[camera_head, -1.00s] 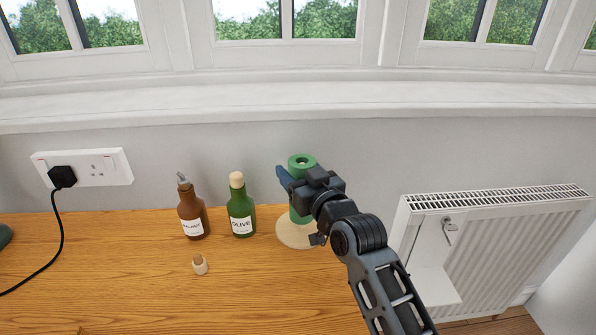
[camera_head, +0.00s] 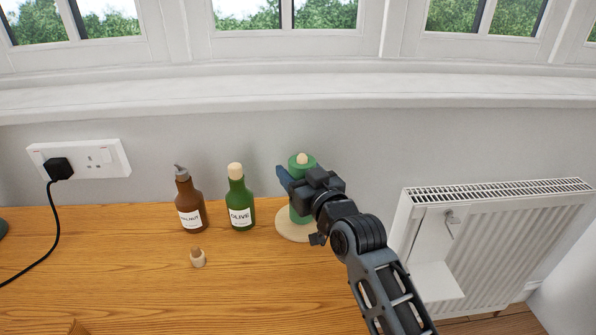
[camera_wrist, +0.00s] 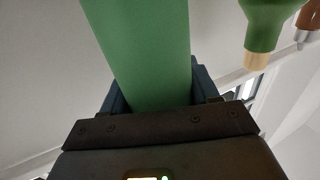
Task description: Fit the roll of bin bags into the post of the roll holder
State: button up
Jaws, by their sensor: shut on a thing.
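The green roll of bin bags (camera_head: 295,161) stands upright at the back of the wooden counter. It also fills the middle of the wrist view (camera_wrist: 145,50). My gripper (camera_head: 295,183) is shut on the roll's upper part, and its fingers show on both sides of it in the wrist view (camera_wrist: 155,98). The roll holder has a round pale base (camera_head: 287,229) under the roll. The pale tip of its post (camera_head: 302,158) shows through the roll's top opening, so the roll is around the post. My gripper hides whether the roll's lower end touches the base.
A green olive bottle (camera_head: 240,207) stands just left of the holder, with a brown bottle (camera_head: 189,206) further left. A small stopper (camera_head: 197,258) sits in front of them. A radiator (camera_head: 510,240) is at the right.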

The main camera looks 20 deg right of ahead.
jog(key=shift+f, duration=0.15)
jog(key=o, duration=1.2)
jog(key=shift+s, duration=0.1)
jog(key=s, duration=0.7)
jog(key=shift+s+d, duration=0.3)
